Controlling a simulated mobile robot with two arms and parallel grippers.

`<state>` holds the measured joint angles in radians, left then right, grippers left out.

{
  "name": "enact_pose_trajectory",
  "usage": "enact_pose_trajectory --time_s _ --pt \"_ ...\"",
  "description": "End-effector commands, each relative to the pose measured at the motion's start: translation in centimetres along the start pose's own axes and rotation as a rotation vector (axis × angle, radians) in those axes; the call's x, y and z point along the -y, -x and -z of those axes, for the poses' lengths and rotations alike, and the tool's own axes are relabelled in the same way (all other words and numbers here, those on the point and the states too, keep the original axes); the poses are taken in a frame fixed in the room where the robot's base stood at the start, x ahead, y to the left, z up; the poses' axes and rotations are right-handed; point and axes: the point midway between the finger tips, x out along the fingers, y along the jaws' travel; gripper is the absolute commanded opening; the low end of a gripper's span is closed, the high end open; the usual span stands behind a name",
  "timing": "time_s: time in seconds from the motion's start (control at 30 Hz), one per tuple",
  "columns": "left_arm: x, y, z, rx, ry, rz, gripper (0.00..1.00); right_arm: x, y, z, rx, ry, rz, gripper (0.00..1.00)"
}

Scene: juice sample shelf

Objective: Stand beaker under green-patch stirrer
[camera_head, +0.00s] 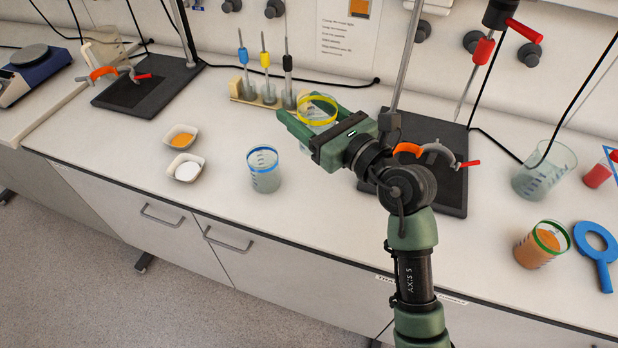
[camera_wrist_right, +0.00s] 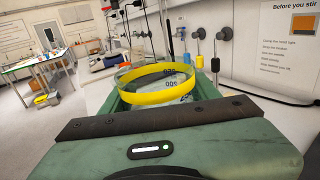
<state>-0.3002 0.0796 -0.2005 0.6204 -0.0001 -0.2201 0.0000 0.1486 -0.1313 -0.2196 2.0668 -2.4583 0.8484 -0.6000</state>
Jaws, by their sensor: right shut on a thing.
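My right gripper (camera_head: 308,107) is shut on a clear beaker with a yellow rim band (camera_head: 318,112). The beaker looks upright between the fingers, over the bench in front of the rack. It also shows in the right wrist view (camera_wrist_right: 160,83). A dark stand base (camera_head: 440,150) with an orange clamp (camera_head: 407,149) lies to the right, partly behind my arm. Above it a stirrer with a red sleeve (camera_head: 482,51) hangs down. Another dark stand base (camera_head: 140,97) with an orange clamp (camera_head: 103,72) is at the left. I see no green patch on a stirrer. My left gripper is out of view.
A blue-rimmed beaker (camera_head: 263,172) stands left of my gripper, near two small dishes (camera_head: 182,136). A rack (camera_head: 245,98) holds several coloured tools. A green-rimmed beaker (camera_head: 541,246), a large clear beaker (camera_head: 543,172) and a blue ring-shaped tool (camera_head: 598,250) stand or lie at the right.

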Motion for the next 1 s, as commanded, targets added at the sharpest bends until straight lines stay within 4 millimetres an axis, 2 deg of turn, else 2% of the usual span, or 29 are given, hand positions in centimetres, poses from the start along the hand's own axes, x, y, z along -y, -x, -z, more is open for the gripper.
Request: enact_pose_trajectory --time_s 0.03,0.1,0.4,0.5,0.67,0.9,1.0 --pt "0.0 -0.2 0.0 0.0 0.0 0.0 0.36 0.0 0.0 1.5 -0.005 -0.002 0.0 0.05" --pt "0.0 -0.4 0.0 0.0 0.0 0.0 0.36 0.0 0.0 3.2 -0.004 -0.002 0.0 0.05" --pt "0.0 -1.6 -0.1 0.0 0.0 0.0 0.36 0.0 0.0 9.9 -0.001 0.0 -0.001 0.05" --pt "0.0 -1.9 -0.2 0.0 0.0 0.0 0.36 0.0 0.0 11.1 0.001 0.001 0.001 0.05" --pt "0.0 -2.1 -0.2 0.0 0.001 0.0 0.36 0.0 0.0 12.0 0.003 0.002 0.0 0.05" --pt "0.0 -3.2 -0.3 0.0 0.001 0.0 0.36 0.0 0.0 15.3 0.0 0.0 0.001 0.05" --pt "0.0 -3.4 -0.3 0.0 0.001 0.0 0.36 0.0 0.0 16.0 0.001 0.001 0.0 0.05"
